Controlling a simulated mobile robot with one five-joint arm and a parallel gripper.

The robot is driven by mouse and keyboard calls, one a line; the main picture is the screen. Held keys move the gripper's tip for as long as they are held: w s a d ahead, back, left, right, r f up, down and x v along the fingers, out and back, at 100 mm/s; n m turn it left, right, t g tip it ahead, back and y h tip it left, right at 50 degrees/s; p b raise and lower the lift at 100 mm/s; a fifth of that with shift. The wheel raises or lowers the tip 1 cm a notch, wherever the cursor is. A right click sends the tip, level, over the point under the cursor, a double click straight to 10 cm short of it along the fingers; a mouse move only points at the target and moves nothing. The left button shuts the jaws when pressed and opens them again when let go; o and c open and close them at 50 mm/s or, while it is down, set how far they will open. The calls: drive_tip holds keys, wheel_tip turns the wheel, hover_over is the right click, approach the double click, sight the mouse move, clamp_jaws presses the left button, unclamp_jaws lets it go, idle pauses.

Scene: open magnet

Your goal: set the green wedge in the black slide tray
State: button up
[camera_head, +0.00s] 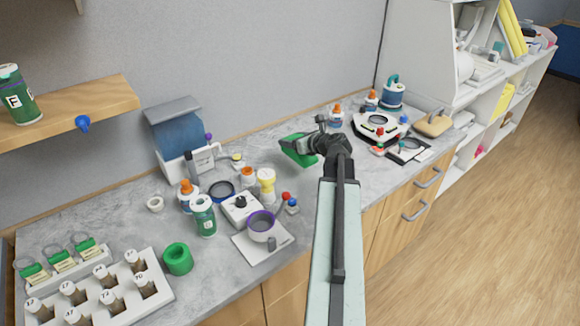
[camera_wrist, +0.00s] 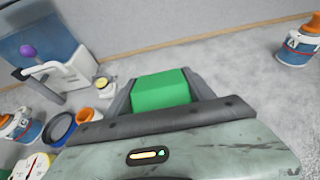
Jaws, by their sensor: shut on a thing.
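The green wedge (camera_head: 299,157) is at the end of my arm, over the middle of the counter. In the wrist view the green wedge (camera_wrist: 160,90) sits between the two dark fingers of my gripper (camera_wrist: 162,84), which is shut on it. My gripper (camera_head: 300,144) also shows in the head view, partly covering the wedge. Whether the wedge touches the counter is unclear. A small flat dark tray (camera_head: 408,151) at the right part of the counter may be the black slide tray; it is small in view and not clear in the wrist view.
A white device with a dark ring (camera_head: 380,127) stands beside the dark tray, with a tan block (camera_head: 433,123) to its right. Orange-capped bottles (camera_head: 336,117) stand behind. Left of my gripper are a yellow-white container (camera_head: 266,184) and a white dial box (camera_head: 240,207). Some counter around the wedge is bare.

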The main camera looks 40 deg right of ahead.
sight(311, 159)
drive_tip(key=shift+f+b, duration=2.75)
drive_tip(key=shift+f, duration=0.9)
drive_tip(key=o, duration=1.5)
drive_tip(key=shift+r, duration=0.1)
drive_tip(key=shift+c, duration=0.2)
drive_tip(key=shift+r+p, duration=0.15)
drive_tip(key=shift+p, duration=0.15)
drive_tip(key=p+v, duration=0.4)
drive_tip(key=v, duration=0.8)
drive_tip(key=shift+p, duration=0.3)
drive_tip(key=shift+o, duration=0.5)
drive_tip(key=shift+w+d+f+b, duration=0.4)
drive_tip(key=shift+w+f+b, duration=0.15)
drive_tip(key=shift+b, duration=0.05)
drive_tip(key=b+x, duration=0.1)
drive_tip(key=x, duration=0.1)
drive_tip(key=b+x, duration=0.1)
drive_tip(key=x, duration=0.4)
drive_tip(key=shift+w+a+b, duration=0.25)
drive_tip(key=shift+w+b, duration=0.15)
